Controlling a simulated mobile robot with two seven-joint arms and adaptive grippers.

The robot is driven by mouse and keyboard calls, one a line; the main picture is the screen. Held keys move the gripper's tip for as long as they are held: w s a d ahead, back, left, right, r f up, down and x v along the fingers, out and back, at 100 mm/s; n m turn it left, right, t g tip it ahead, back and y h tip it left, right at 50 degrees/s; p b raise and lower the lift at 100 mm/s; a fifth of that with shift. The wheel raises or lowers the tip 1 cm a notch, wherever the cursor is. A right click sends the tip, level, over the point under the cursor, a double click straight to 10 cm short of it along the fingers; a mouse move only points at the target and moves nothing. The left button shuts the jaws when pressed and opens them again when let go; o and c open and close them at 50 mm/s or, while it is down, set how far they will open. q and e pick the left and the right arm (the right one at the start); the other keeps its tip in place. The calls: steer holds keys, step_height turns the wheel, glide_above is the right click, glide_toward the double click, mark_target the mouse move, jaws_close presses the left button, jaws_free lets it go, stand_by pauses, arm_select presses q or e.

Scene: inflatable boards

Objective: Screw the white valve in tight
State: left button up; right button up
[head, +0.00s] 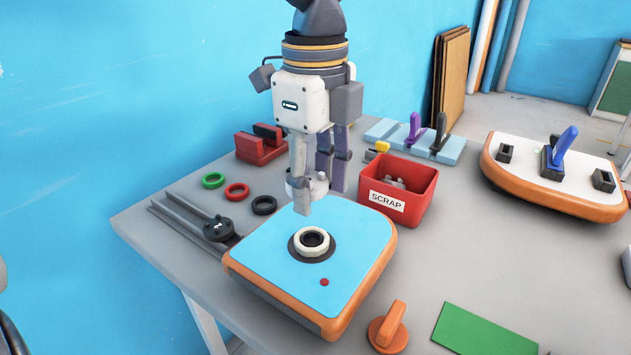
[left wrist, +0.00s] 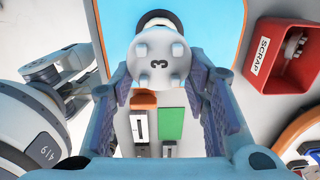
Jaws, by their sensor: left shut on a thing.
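The white valve (left wrist: 160,60), with rounded lugs and a dark mark like a 3 on its face, is between the fingers of my left gripper (left wrist: 165,95). In the head view my left gripper (head: 318,190) is shut on the valve (head: 319,184), which is partly hidden by a finger. It is at the back edge of the blue board (head: 262,236) with orange sides. The round pale valve seat (head: 312,241), with a dark ring, is empty on the board's top, apart from the valve. My right gripper is not clearly seen.
A red scrap box (head: 425,185) stands close right of my left gripper. Green, red and black rings (head: 237,191) lie to the left, near a red block (head: 260,150). Another board (head: 555,175) stands at right.

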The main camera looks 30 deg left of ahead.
mark_target(321, 242)
arm_select(q)
steer(key=shift+w+d, duration=0.15)
steer(key=shift+d, duration=0.2)
steer(key=shift+a, duration=0.2)
steer(key=shift+f, duration=2.9)
steer(key=shift+f, duration=1)
steer(key=o, duration=1.2)
